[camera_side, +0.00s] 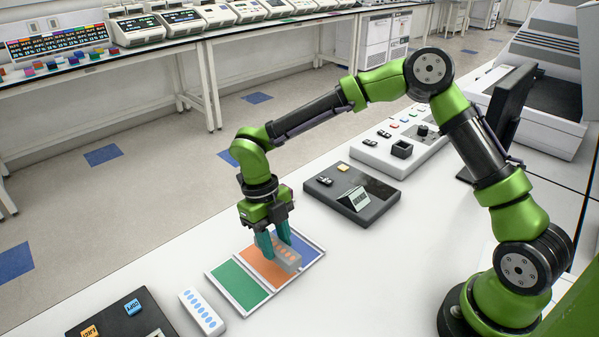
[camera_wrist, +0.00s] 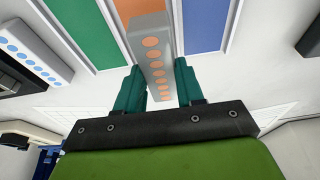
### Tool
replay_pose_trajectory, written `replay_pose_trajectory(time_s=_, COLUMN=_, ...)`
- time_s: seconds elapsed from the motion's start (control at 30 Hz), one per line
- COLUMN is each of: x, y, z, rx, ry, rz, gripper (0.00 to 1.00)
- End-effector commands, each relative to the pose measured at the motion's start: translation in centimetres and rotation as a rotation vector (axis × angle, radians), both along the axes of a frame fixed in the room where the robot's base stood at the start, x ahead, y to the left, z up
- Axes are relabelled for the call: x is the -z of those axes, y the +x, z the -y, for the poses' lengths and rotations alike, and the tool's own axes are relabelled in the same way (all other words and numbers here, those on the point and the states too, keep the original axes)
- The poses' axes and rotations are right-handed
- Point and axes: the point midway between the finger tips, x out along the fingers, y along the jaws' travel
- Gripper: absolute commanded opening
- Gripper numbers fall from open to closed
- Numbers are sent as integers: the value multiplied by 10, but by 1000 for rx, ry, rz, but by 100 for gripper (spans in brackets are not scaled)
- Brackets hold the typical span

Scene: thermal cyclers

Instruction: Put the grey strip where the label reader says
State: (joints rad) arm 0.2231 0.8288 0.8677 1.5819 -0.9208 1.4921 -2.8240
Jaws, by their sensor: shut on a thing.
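A grey strip with a row of orange dots (camera_side: 290,258) is between the teal fingers of my gripper (camera_side: 277,246), which is shut on it. The wrist view also shows the strip (camera_wrist: 148,28) between the fingers (camera_wrist: 160,88). The strip is over the orange section (camera_side: 258,268) of a flat panel; I cannot tell whether it touches. The panel's green section (camera_side: 237,284) is to the left and its blue section (camera_side: 306,247) to the right. A dark device with a small tilted display (camera_side: 355,198) stands behind; its reading is illegible, and I cannot tell whether it is the label reader.
A white strip with blue dots (camera_side: 201,312) lies left of the panel. A dark box with a blue button (camera_side: 133,307) and an orange button (camera_side: 90,332) is at lower left. A pale console (camera_side: 375,155) stands farther back. The white table is clear right of the panel.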

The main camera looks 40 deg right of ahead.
Motion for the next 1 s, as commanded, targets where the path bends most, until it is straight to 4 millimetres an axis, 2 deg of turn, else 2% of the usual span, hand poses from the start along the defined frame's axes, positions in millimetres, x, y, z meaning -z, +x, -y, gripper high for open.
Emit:
replay_pose_trajectory(time_s=0.1, x=2, y=15, z=-6, rx=0, ry=1, rz=0, gripper=2)
replay_pose_trajectory(time_s=0.37, x=3, y=28, z=-12, rx=0, ry=1, rz=0, gripper=2)
replay_pose_trajectory(time_s=0.5, x=27, y=26, z=-11, rx=1, ry=0, rz=-4, gripper=2)
replay_pose_trajectory(time_s=0.6, x=37, y=26, z=-11, rx=1, ry=0, rz=-1, gripper=2)
replay_pose_trajectory(time_s=0.97, x=41, y=26, z=-11, rx=2, ry=-1, rz=1, gripper=2)
replay_pose_trajectory(time_s=1.0, x=41, y=26, z=-11, rx=3, ry=-2, rz=1, gripper=43)
